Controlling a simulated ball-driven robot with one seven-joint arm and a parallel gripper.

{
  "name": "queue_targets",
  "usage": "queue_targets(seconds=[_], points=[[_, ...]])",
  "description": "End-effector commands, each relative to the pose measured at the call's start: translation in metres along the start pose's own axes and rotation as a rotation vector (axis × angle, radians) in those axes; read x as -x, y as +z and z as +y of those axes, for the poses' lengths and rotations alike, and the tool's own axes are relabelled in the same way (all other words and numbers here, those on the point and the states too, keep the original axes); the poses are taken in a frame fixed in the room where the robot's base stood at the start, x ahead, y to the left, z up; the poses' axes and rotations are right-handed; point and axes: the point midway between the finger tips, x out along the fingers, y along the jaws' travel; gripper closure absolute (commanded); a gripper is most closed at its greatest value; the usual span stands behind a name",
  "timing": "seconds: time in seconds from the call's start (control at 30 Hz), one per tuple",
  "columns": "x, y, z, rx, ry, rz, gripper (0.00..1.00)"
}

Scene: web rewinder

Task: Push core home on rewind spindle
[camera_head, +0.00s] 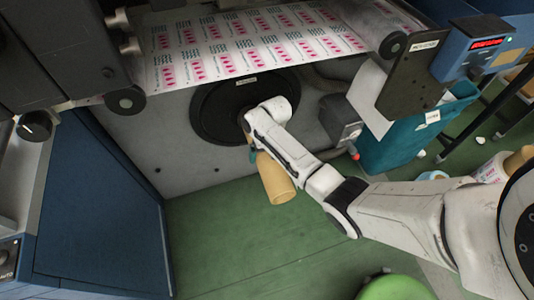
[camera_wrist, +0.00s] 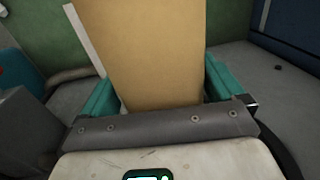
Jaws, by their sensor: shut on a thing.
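The tan cardboard core (camera_head: 277,180) hangs below my gripper in the head view, in front of the grey machine panel. My gripper (camera_head: 252,155) is shut on the core; only a bit of a teal finger shows there. In the wrist view the core (camera_wrist: 150,50) fills the upper middle between the teal fingers of my gripper (camera_wrist: 158,88). The round black disc (camera_head: 212,118) of the rewind station is on the panel behind my wrist. The spindle itself is hidden by my arm, and I cannot tell whether the core touches it.
A printed web (camera_head: 250,45) runs above the disc over a roller (camera_head: 125,99). A teal bin (camera_head: 415,140) and a small grey box with a red knob (camera_head: 341,122) stand at right. A blue cabinet (camera_head: 95,210) is at left.

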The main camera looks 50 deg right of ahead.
Motion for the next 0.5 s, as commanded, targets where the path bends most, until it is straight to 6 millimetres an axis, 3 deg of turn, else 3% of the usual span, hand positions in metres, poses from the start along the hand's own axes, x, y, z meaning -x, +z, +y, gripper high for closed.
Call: queue_targets(seconds=[0.43,0.47,0.5], points=[[0.0002,-0.002,-0.0012,0.002,-0.001,0.005,0.46],[0.0003,-0.002,-0.0012,0.002,-0.001,0.005,0.02],[0.0002,-0.002,-0.0012,0.002,-0.001,0.005,0.0]])
